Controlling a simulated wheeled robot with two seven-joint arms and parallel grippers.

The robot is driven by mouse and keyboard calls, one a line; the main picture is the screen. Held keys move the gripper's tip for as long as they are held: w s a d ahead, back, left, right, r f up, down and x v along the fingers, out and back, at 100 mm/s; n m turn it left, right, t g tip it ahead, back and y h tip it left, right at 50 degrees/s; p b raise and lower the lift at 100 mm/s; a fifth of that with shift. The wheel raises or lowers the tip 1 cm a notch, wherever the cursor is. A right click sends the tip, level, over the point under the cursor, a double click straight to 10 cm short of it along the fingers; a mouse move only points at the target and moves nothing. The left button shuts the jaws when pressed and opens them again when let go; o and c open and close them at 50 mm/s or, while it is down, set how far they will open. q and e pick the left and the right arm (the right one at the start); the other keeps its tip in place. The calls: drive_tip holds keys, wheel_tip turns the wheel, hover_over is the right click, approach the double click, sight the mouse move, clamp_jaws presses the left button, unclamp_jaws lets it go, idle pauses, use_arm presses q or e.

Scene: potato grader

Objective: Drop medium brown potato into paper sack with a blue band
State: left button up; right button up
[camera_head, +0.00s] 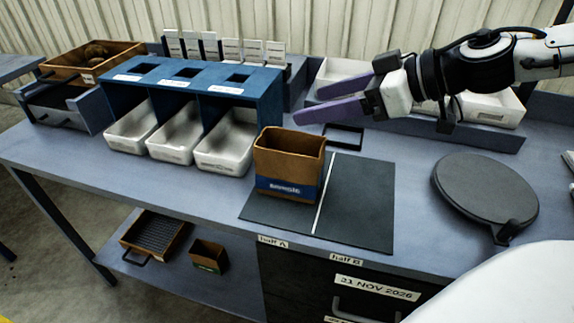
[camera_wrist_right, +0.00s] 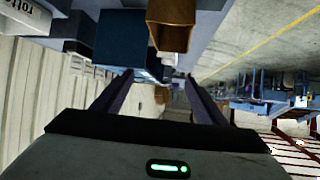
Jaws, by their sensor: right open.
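The brown paper sack (camera_head: 277,160) with a blue band stands upright and open-topped on a dark mat in the head view. The inside bottom of the sack is hidden. My left gripper is not in view.
A blue three-slot grader (camera_head: 262,84) stands left of the sack, with white bins (camera_head: 225,162) under it. The wooden crate (camera_head: 127,57) is beyond it. A round dark disc (camera_head: 485,188) lies right. White trays (camera_head: 492,112) stand behind my right wrist. Mat (camera_head: 362,205) right of the sack is clear.

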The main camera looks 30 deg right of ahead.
drive_tip(key=v, duration=0.7)
drive_tip(key=shift+s+f, duration=0.1)
drive_tip(key=shift+s, duration=0.05)
